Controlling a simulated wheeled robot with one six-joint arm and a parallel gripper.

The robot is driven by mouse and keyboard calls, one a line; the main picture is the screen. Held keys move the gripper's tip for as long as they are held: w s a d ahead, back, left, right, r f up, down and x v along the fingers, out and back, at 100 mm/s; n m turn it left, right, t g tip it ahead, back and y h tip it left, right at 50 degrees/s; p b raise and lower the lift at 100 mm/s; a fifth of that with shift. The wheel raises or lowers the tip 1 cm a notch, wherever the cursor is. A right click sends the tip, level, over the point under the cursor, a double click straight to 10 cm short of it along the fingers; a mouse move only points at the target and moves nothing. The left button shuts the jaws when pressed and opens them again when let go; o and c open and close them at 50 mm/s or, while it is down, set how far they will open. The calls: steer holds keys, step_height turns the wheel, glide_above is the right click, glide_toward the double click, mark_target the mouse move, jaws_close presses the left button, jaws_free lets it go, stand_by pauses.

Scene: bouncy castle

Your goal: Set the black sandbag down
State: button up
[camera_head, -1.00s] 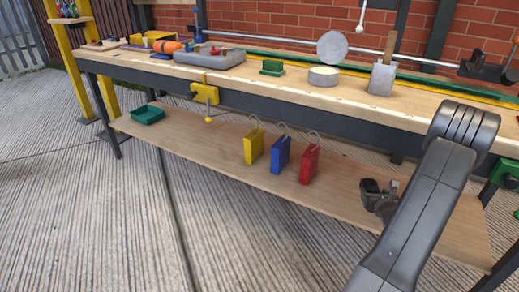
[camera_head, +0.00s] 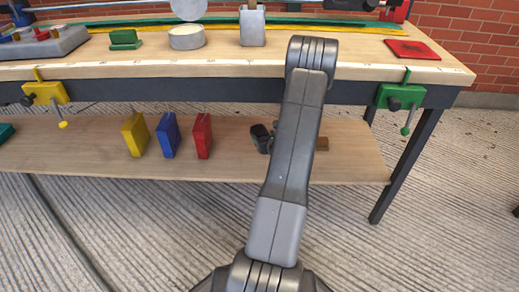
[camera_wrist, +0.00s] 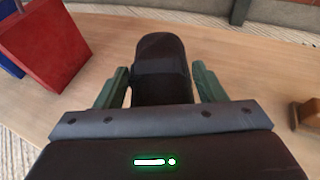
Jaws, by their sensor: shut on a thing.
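The black sandbag (camera_wrist: 160,72) is between the two green fingers of my gripper (camera_wrist: 160,88) in the wrist view. The gripper is shut on it. Lower shelf wood shows around the bag, but I cannot tell whether its bottom touches the shelf. In the head view, a dark shape (camera_head: 260,135) shows left of my arm, just right of the red bag, at the lower shelf; the arm hides the rest of the gripper and bag there.
Yellow (camera_head: 135,134), blue (camera_head: 168,135) and red (camera_head: 202,136) bags stand in a row on the lower shelf (camera_head: 75,160). The red bag (camera_wrist: 45,45) is left of my gripper in the wrist view. A brown wooden piece (camera_head: 322,143) lies to the right. The worktop (camera_head: 230,68) is overhead.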

steer(key=shift+f+b, duration=1)
steer(key=shift+f, duration=1.9)
steer(key=shift+f, duration=0.15)
steer(key=o, duration=1.8)
steer(key=shift+o, duration=0.2)
steer(key=p+v, duration=0.3)
steer(key=v, duration=0.9)
